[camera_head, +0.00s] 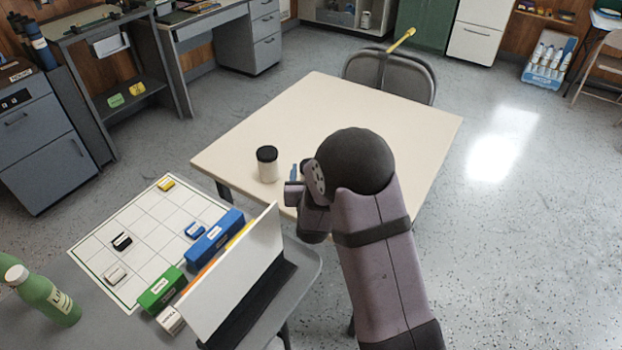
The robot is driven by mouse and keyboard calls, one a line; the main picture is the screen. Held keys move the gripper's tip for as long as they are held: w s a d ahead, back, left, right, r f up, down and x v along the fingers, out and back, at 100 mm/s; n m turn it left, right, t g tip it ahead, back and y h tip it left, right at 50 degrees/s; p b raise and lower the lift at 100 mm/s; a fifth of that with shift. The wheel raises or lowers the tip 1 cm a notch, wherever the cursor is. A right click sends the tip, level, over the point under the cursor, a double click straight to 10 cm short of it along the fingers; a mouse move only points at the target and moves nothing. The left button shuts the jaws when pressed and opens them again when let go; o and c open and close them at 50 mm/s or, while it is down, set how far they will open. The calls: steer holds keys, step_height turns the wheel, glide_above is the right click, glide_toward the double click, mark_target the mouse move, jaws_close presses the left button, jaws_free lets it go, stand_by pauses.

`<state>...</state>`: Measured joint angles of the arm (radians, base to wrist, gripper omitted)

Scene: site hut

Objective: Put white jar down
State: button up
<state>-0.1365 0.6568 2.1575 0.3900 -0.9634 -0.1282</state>
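The white jar (268,169) has a black lid and stands upright on the cream table (330,115), near its front left edge. My gripper (291,181) is just to the right of the jar, at about the height of its lower half in the picture. A narrow gap shows between the jar and the gripper. My wrist hides part of the gripper, and the fingers are too small to tell whether they are open or shut.
A grey desk (90,330) at the front left holds a gridded white board (140,235), small blocks, coloured boxes, an upright white panel (240,270) and green bottles (45,295). A folding chair (390,75) stands behind the table. The table's back half is clear.

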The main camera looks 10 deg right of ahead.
steer(key=shift+x, duration=0.75)
steer(key=shift+p+x, duration=0.75)
steer(key=shift+x, duration=1.85)
steer(key=shift+r, duration=0.1)
steer(key=c, duration=1.2)
steer(key=shift+r, duration=0.15)
step_height(320, 180, up, 10)
steer(key=shift+f+b, duration=0.1)
steer(key=shift+b, duration=0.2)
